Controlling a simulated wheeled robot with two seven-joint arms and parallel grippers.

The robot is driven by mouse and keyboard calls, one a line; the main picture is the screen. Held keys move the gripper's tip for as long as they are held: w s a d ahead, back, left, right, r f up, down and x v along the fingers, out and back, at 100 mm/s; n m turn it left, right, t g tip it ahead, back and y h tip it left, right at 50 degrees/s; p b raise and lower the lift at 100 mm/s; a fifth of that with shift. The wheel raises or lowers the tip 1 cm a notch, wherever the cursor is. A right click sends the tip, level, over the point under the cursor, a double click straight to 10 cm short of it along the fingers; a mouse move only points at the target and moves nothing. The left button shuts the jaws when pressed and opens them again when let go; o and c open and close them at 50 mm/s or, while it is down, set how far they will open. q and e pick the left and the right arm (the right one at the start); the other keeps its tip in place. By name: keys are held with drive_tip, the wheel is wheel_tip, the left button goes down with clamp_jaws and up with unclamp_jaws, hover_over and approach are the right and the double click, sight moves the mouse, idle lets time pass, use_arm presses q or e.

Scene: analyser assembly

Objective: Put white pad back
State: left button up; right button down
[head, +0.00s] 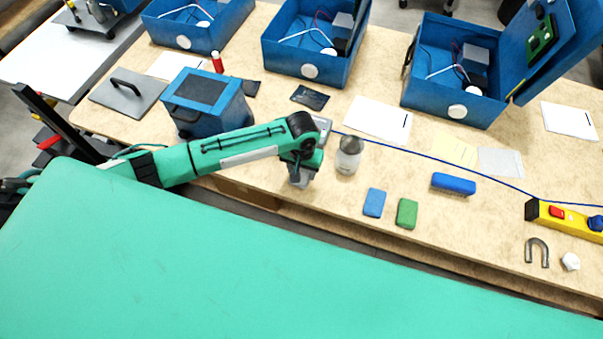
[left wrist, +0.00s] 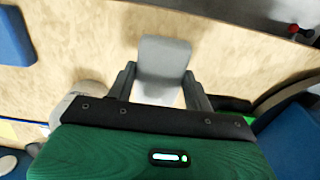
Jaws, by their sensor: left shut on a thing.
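The white pad (left wrist: 164,58), a pale grey block with rounded corners, is between the two fingers of my left gripper (left wrist: 160,88) in the left wrist view. The fingers are shut on its sides, and its far end sticks out past them. In the head view my left gripper (head: 301,178) is at the table's front edge, left of a glass jar (head: 348,157). There the pad is mostly hidden by the gripper. A blue pad (head: 374,203) and a green pad (head: 407,213) lie side by side on the table, to the right of the jar. My right gripper is not in view.
A closed blue box (head: 208,108) stands behind my left arm. Open blue boxes (head: 440,95) line the back. A blue bar (head: 453,184), a horseshoe magnet (head: 537,253) and a yellow control box (head: 560,217) lie at right. Bare table surrounds the pads.

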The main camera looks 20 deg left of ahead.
use_arm(q)
wheel_tip(320, 180, down, 3)
drive_tip(key=shift+f, duration=0.4)
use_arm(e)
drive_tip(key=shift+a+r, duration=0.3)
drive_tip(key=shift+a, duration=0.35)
use_arm(q)
drive_tip(key=shift+f, duration=0.15)
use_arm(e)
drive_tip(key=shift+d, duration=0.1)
use_arm(q)
drive_tip(key=o, duration=0.9)
drive_tip(key=shift+o, duration=0.2)
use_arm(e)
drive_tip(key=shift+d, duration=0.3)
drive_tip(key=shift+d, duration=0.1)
